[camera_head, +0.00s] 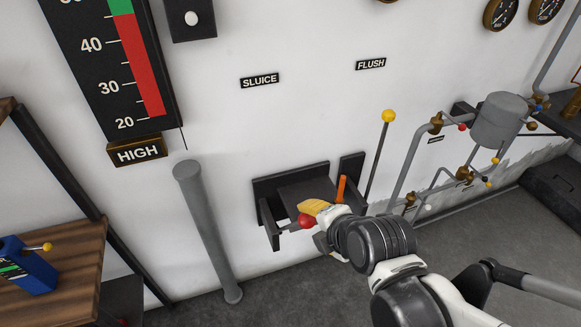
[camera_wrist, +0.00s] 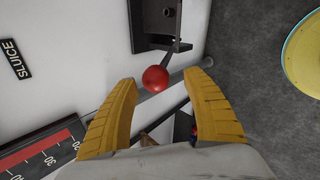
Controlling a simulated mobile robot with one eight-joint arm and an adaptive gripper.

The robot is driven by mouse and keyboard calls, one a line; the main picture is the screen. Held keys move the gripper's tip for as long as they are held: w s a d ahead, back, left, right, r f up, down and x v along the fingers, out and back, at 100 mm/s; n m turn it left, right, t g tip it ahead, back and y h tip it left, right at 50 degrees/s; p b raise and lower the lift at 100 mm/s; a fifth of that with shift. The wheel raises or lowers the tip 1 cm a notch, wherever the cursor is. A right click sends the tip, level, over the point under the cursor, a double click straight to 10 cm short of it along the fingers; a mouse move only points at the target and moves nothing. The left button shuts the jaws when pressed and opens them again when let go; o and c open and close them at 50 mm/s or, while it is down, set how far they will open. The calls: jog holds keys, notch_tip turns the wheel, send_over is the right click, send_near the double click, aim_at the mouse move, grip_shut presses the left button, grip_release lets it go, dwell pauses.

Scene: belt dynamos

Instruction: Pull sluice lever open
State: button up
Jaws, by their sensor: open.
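The sluice lever shows as a red ball knob (camera_head: 306,221) low at the wall, beside a dark bracket (camera_head: 290,187) below the SLUICE label (camera_head: 260,80). In the wrist view the red knob (camera_wrist: 155,78) sits on a short dark rod running up to the dark bracket. My gripper (camera_head: 318,207) has yellow fingers and is at the knob in the head view. In the wrist view its fingers are spread, with the knob appearing between the tips and a gap on either side. Depth between knob and tips is hard to tell. My wrist hides part of the bracket.
A tall flush lever with a yellow ball (camera_head: 388,116) stands right of my gripper, near an orange handle (camera_head: 341,188). A grey post (camera_head: 208,232) stands to the left. Pipes and a grey tank (camera_head: 499,120) are at the right. A wooden shelf (camera_head: 60,270) is at the lower left.

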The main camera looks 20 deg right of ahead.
jog(key=shift+v, duration=2.15)
jog(key=r+m, duration=0.1)
jog(key=m, duration=0.5)
jog(key=w+r+m+g, duration=0.1)
jog(key=r+m, duration=0.1)
jog(key=m, duration=0.5)
jog(key=w+r+m, duration=0.1)
jog(key=r+m, duration=0.1)
jog(key=m, duration=0.5)
jog(key=shift+w+a+g, duration=0.1)
jog(key=shift+a+g, duration=0.2)
jog(key=shift+g, duration=0.1)
